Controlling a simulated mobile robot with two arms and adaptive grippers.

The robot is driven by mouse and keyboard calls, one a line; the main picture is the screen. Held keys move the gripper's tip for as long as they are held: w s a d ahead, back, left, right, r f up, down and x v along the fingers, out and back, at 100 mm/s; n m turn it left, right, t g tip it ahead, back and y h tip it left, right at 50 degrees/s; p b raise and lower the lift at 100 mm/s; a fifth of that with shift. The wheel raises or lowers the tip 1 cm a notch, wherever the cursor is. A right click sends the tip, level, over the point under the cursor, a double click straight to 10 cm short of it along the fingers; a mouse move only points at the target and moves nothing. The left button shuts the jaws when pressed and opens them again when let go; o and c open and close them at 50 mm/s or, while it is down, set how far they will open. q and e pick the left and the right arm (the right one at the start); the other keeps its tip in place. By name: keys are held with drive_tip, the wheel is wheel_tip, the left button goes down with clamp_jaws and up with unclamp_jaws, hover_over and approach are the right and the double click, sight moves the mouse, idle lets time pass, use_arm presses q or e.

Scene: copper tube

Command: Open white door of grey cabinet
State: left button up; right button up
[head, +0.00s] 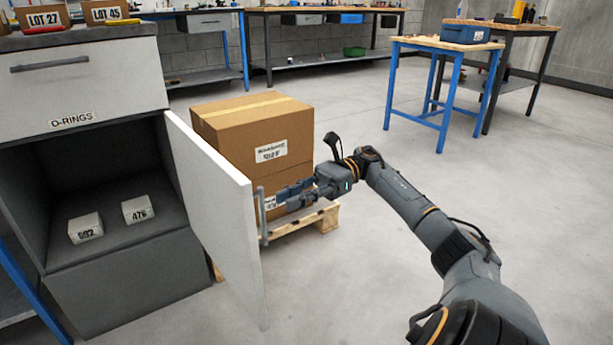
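The grey cabinet (130,275) stands at the left. Its white door (215,200) is swung wide open from the compartment's right side and juts toward me. The door's upright grey bar handle (263,216) is on its right-hand face, near the free edge. My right gripper (280,201) reaches in from the right, just beside the handle. Its two fingers look apart, with the tips short of the bar; whether they touch it is hard to tell. My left gripper is out of view.
The open compartment holds two small boxes, marked 592 (86,228) and 476 (137,209). A drawer (80,80) labelled O-RINGS is above. A large carton (250,135) on a pallet (325,216) stands behind the door. The floor to the right is clear up to a blue-legged table (445,45).

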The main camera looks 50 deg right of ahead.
drive_tip(key=shift+s+d, duration=0.2)
drive_tip(key=shift+d, duration=0.85)
drive_tip(key=shift+s+d, duration=0.15)
drive_tip(key=shift+d, duration=0.9)
